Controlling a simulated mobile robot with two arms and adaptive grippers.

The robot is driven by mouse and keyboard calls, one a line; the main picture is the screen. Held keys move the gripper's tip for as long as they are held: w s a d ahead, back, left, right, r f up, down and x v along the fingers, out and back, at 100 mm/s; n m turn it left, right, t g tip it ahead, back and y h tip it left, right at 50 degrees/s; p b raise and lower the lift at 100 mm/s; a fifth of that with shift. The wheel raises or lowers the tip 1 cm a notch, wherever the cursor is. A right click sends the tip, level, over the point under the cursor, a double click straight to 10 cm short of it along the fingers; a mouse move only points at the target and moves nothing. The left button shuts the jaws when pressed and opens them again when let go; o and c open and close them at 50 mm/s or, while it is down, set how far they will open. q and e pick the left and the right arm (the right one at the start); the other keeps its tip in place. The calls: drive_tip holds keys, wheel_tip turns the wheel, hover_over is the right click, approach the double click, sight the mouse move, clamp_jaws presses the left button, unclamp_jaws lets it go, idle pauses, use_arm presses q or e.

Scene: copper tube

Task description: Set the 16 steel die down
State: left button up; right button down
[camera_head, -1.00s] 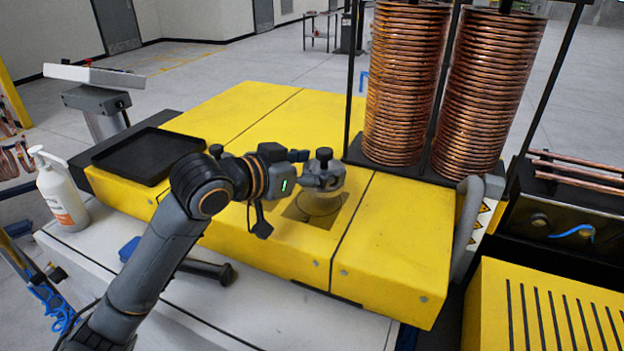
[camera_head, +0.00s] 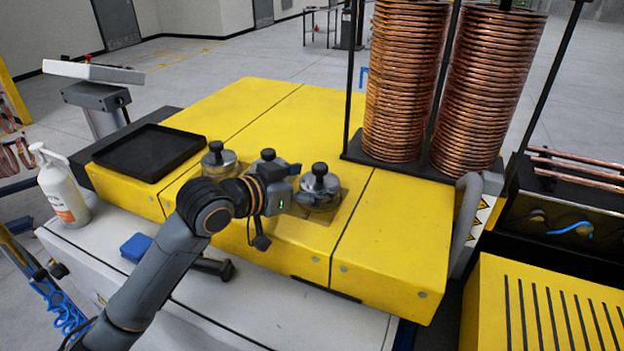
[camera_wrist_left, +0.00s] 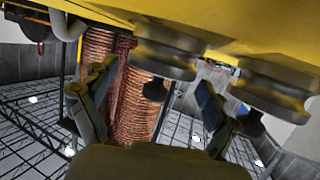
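A steel die with a black knob (camera_head: 319,188) sits upright on the square recess in the yellow bench top (camera_head: 400,215). No size mark is readable on it. My left gripper (camera_head: 297,192) is beside it, on its left. In the left wrist view, which is upside down, the gripper's two fingers (camera_wrist_left: 155,92) stand wide apart, with a die (camera_wrist_left: 165,52) and its knob showing between and beyond them. The fingers look clear of the knob. Two similar dies (camera_head: 218,160) (camera_head: 268,165) stand to the left, partly hidden by my arm. My right gripper is not in view.
A black tray (camera_head: 150,150) lies at the left of the bench. Copper coils (camera_head: 405,85) stand on a rack behind right. A white pump bottle (camera_head: 62,190) and a dark bar (camera_head: 215,268) are on the lower white surface. The bench front right is clear.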

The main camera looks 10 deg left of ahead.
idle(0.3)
use_arm(q)
drive_tip(key=shift+r, duration=0.2)
drive_tip(key=b+v, duration=0.2)
drive_tip(key=v, duration=0.8)
drive_tip(key=shift+s+a+b, duration=0.25)
drive_tip(key=shift+s+b, duration=0.05)
drive_tip(key=shift+b, duration=0.1)
drive_tip(key=shift+s+a+r, duration=0.25)
drive_tip(key=shift+s+a, duration=0.05)
drive_tip(key=shift+s, duration=0.25)
drive_tip(key=shift+r, duration=0.1)
